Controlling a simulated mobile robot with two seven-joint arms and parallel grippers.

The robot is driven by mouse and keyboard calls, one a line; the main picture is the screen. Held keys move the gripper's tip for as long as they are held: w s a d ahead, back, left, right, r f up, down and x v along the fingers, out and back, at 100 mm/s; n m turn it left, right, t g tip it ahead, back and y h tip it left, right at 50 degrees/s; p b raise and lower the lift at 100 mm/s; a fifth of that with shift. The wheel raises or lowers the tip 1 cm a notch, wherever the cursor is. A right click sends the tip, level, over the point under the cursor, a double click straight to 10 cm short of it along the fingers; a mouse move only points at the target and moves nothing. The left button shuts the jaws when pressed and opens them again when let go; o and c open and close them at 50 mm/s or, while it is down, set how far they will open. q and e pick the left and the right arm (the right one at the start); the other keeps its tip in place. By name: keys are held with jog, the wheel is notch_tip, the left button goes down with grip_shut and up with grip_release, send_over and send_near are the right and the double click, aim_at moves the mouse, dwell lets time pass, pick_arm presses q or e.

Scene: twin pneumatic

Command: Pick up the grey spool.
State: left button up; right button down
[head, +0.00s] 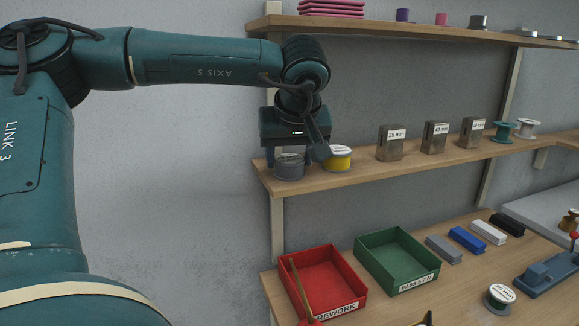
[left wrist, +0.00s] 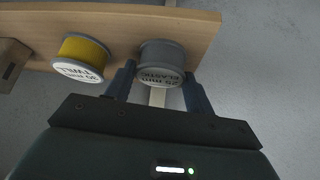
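The grey spool (head: 289,167) stands on the left end of the middle shelf, its upper part close under my left gripper (head: 291,152). In the left wrist view the grey spool (left wrist: 162,62), with a printed label, lies just beyond and between the two fingertips of my left gripper (left wrist: 158,82). The fingers are spread apart, one on each side of the near edge of the spool. I cannot tell whether they touch it. My right gripper does not show in either view.
A yellow spool (head: 338,158) stands right beside the grey one. Metal blocks (head: 391,142) and more spools (head: 502,132) stand farther right on the middle shelf (head: 360,172). Below are a red REWORK bin (head: 322,280) and a green bin (head: 397,262). The shelf's left end is open.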

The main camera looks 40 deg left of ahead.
aim_at(291, 161)
pick_arm(q)
jog(key=c, duration=0.5)
jog(key=shift+r, duration=0.1)
jog(key=shift+d+r, duration=0.1)
jog(key=shift+r, duration=0.05)
notch_tip(291, 161, up, 7)
jog(key=shift+d+f+b, duration=0.1)
jog(key=shift+b, duration=0.2)
jog(key=s+d+b, duration=0.1)
jog(key=s+d, duration=0.3)
jog(key=d, duration=0.4)
jog(key=s+d+b, duration=0.1)
jog(key=s+d, duration=0.4)
jog(key=d, duration=0.4)
jog(key=shift+d+f, duration=0.15)
jog(key=shift+d, duration=0.05)
